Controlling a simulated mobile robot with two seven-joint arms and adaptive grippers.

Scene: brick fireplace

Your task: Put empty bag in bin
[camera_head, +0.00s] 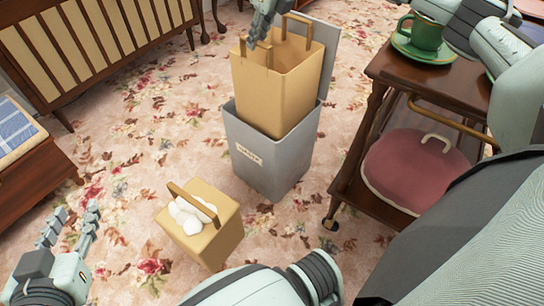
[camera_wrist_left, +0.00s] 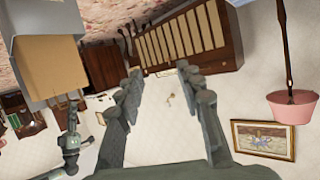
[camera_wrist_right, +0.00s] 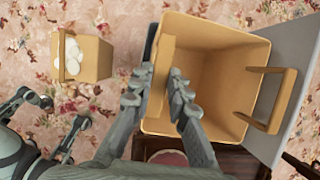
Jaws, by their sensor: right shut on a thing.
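The empty tan paper bag (camera_head: 270,92) stands upright with its lower part inside the grey bin (camera_head: 268,158), whose lid (camera_head: 328,60) is open behind it. My right gripper (camera_head: 258,36) is shut on one of the bag's handles, above the rim. In the right wrist view its fingers (camera_wrist_right: 160,92) pinch that handle, and the bag's inside (camera_wrist_right: 212,85) is bare. My left gripper (camera_head: 72,228) is open and empty at the lower left, apart from everything. Its spread fingers show in the left wrist view (camera_wrist_left: 166,92). The bag's bottom is hidden by the bin.
A second tan bag (camera_head: 217,240) with white round things stands on the floral carpet in front of the bin. A slatted bench (camera_head: 90,50) is at the back left.

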